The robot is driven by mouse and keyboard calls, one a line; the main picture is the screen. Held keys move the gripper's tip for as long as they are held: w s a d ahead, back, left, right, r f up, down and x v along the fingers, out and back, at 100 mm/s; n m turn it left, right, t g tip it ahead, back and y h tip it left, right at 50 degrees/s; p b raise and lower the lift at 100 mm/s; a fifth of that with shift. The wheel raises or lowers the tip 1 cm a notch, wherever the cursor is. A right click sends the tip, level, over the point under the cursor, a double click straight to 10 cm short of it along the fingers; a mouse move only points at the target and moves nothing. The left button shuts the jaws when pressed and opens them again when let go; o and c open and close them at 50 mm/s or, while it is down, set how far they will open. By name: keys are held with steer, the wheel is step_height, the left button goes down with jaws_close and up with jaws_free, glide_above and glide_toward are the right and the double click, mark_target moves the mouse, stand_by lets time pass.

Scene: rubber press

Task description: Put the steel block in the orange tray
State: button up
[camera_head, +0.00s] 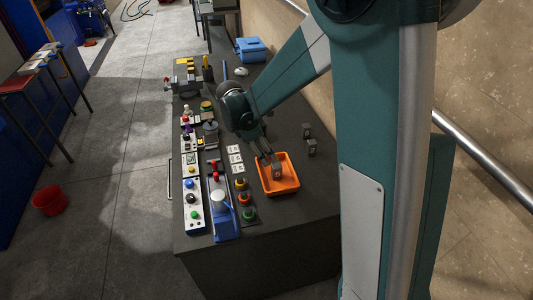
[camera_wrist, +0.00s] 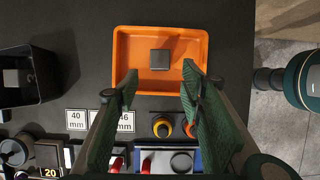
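The steel block (camera_wrist: 160,59), a small dark grey square piece, lies inside the orange tray (camera_wrist: 121,60), towards its upper middle in the wrist view. In the head view the block (camera_head: 277,170) also shows within the tray (camera_head: 291,188). My gripper (camera_wrist: 158,84) is open and empty, with its two green fingers spread wide over the tray's near side in the wrist view. A clear gap separates the fingers from the block. In the head view my gripper (camera_head: 267,157) is at the tray's far edge.
A black bin (camera_wrist: 43,90) with a grey block in it stands left of the tray in the wrist view. Two small dark blocks (camera_head: 312,148) stand right of the tray in the head view. Labels, buttons and a blue device (camera_head: 222,221) crowd the table's left side.

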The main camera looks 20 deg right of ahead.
steer(key=shift+r, duration=0.1)
stand_by(0.3)
steer(key=s+d+r+m+t+y, duration=0.25)
steer(key=s+r+m, duration=0.55)
steer(key=s+r, duration=0.45)
steer(key=s+r+m+t+y, duration=0.1)
steer(key=s+r+m+t, duration=0.1)
steer(key=s+m, duration=0.3)
steer(key=s+a+r+m+t+y, duration=0.1)
steer(key=s+m, duration=0.4)
steer(key=s, duration=0.6)
steer(key=shift+r+t, duration=0.55)
steer(key=shift+t, duration=0.3)
steer(key=shift+s, duration=0.1)
